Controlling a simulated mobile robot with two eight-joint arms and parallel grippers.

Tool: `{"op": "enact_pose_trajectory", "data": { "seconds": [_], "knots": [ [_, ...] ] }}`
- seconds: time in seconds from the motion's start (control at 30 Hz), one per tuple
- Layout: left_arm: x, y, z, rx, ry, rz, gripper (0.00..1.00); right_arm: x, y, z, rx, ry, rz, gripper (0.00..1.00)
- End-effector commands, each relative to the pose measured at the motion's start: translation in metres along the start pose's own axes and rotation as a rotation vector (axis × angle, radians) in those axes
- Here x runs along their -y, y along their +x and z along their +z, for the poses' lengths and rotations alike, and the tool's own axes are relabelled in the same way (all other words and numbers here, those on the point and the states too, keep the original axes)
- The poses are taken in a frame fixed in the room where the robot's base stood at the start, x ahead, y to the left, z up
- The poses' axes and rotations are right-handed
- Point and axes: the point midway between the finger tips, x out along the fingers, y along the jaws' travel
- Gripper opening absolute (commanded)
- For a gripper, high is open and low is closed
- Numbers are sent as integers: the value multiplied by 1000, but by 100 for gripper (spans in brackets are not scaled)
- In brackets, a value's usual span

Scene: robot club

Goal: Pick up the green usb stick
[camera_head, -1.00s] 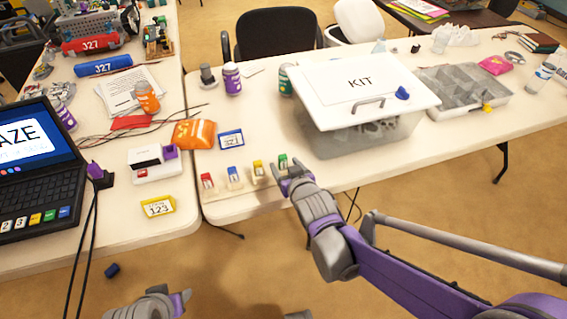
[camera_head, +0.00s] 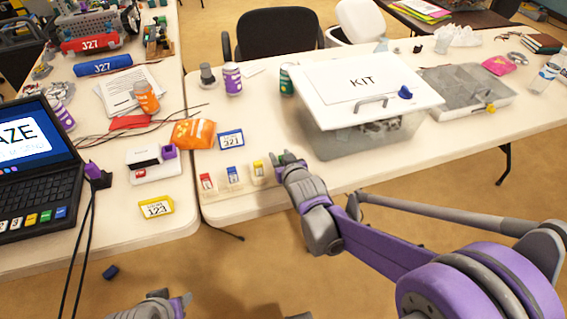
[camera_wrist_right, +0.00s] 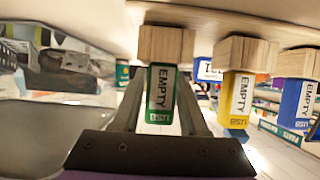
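The green usb stick (camera_wrist_right: 160,98), labelled EMPTY, stands in a wooden block (camera_wrist_right: 166,43). The wrist picture is upside down, so the block shows above it. My right gripper (camera_head: 287,161) is at the green stick at the table's front edge and mostly covers it in the head view. In the right wrist view, the two open fingers (camera_wrist_right: 161,100) lie on either side of the stick, with narrow gaps. My left gripper (camera_head: 165,306) is low at the bottom edge, away from the tables; its finger opening is unclear.
Yellow (camera_head: 258,168), blue (camera_head: 232,173) and red (camera_head: 206,181) usb sticks stand in a row left of the green one. The clear KIT box (camera_head: 345,140) stands close behind and right. An orange bag (camera_head: 193,134) and blue-framed 321 card (camera_head: 231,139) lie behind the row.

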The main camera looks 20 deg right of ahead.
Motion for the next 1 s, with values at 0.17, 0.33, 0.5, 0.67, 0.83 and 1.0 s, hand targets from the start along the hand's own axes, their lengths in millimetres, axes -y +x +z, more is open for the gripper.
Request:
{"op": "enact_pose_trajectory", "data": {
  "seconds": [0.17, 0.33, 0.5, 0.67, 0.83, 1.0],
  "knots": [
    [0, 0, 0, 0, 0, 0, 50, 0, 0, 0, 0, 0, 0, 8],
    [0, 0, 0, 0, 0, 0, 50, 0, 0, 0, 0, 0, 0, 0],
    [0, 0, 0, 0, 0, 0, 50, 0, 0, 0, 0, 0, 0, 0],
    [0, -4, -2, -2, 0, 0, 50, 0, -5, -10, -1, 0, 0, 0],
    [0, -16, -6, -6, 0, 0, 50, 0, -20, -40, -1, 0, 0, 0],
    [0, -26, -10, -10, 0, 0, 50, 0, -34, -70, -1, 0, 0, 0]
  ]
}}
